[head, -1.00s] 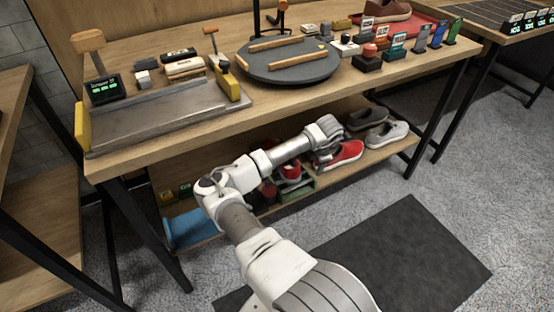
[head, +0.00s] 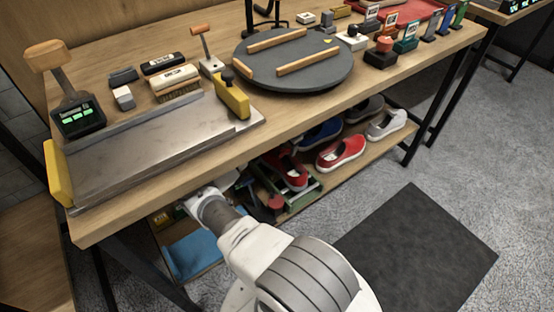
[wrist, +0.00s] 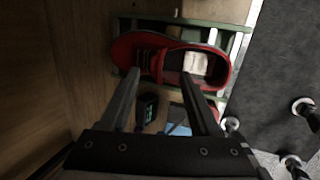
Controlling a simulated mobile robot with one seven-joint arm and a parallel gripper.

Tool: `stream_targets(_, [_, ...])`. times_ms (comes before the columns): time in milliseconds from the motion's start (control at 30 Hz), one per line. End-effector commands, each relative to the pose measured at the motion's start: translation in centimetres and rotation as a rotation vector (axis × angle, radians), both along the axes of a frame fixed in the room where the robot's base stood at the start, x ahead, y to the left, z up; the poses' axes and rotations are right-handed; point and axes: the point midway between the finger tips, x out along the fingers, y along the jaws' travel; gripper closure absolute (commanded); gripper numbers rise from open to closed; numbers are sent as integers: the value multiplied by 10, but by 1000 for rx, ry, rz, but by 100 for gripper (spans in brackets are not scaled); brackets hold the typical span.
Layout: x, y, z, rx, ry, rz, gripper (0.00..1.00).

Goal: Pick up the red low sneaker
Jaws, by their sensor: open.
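A red sneaker (wrist: 122,52) with laces and a pale patch inside lies across a green crate (wrist: 236,44) in the wrist view. In the head view a red shoe (head: 292,172) sits in the green crate (head: 306,193) on the lower shelf. A second red shoe (head: 343,150) with a white sole stands to its right on the shelf. My gripper (wrist: 160,74) is open and empty, its two fingers reaching to the near edge of the sneaker. Contact cannot be told. In the head view the gripper is hidden under the bench top.
The bench top (head: 180,180) overhangs the lower shelf. A blue shoe (head: 320,134) and a grey-white shoe (head: 386,125) stand on the shelf. A blue cloth (head: 196,254) lies at its left. A dark mat (head: 420,245) covers the floor in front.

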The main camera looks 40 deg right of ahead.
Motion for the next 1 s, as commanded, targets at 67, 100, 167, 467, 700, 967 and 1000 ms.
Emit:
stream_targets(67, [1,-1,-5,2,1,0,37])
stream_targets(100, [2,-2,-8,2,1,-1,37])
stream_targets(167, [4,-2,-14,3,1,1,37])
stream_targets(467, [18,-2,-52,3,-2,1,37])
stream_targets(700, [23,-6,-71,0,-1,-1,37])
stream_targets(967, [23,-7,-70,0,0,0,44])
stream_targets(1000, [23,-7,-70,0,0,-1,51])
